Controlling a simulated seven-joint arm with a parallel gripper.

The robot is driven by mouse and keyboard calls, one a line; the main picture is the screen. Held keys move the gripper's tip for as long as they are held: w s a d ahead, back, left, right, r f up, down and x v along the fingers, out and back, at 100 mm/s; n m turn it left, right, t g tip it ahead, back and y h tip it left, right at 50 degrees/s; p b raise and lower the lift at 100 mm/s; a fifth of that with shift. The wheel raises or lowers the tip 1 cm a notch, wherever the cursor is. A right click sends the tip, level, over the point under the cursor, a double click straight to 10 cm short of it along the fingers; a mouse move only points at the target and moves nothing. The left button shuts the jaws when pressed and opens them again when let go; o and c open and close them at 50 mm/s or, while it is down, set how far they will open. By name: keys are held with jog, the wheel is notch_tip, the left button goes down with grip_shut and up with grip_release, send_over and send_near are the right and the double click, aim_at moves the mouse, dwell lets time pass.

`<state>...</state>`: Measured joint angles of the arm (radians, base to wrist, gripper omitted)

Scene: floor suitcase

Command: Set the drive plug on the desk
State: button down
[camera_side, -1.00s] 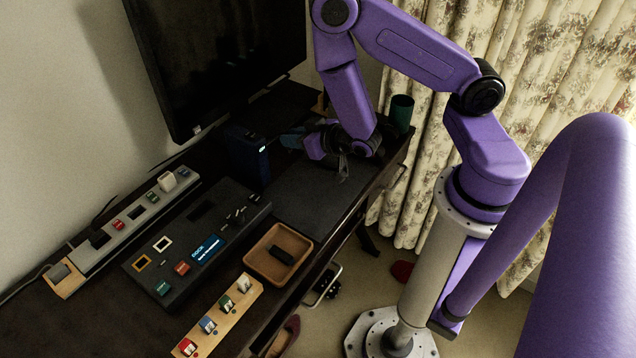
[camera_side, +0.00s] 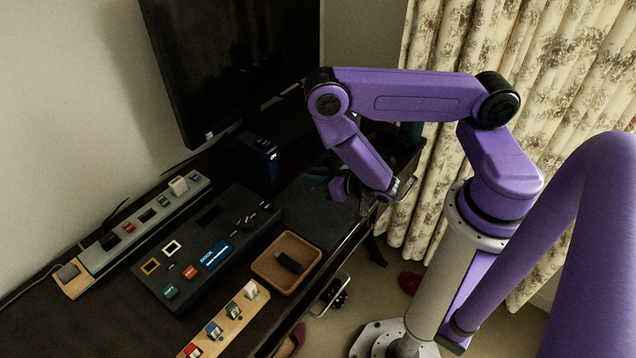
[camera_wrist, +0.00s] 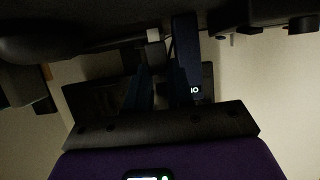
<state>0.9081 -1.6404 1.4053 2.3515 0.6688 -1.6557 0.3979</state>
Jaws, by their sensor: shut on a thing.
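Several coloured plugs stand in a wooden rack (camera_side: 228,325) at the desk's front.
A wooden tray (camera_side: 262,275) with a black stick-like piece stands left of my gripper. A black panel (camera_side: 190,285), a grey strip with plugs (camera_side: 125,240), a dark blue box (camera_side: 260,165) and a monitor (camera_side: 235,60) stand farther left and back. A curtain (camera_side: 450,150) hangs at right.

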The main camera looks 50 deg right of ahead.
jog(key=shift+f, duration=1.1)
jog(key=shift+f, duration=0.1)
jog(key=c, duration=1)
grip_release()
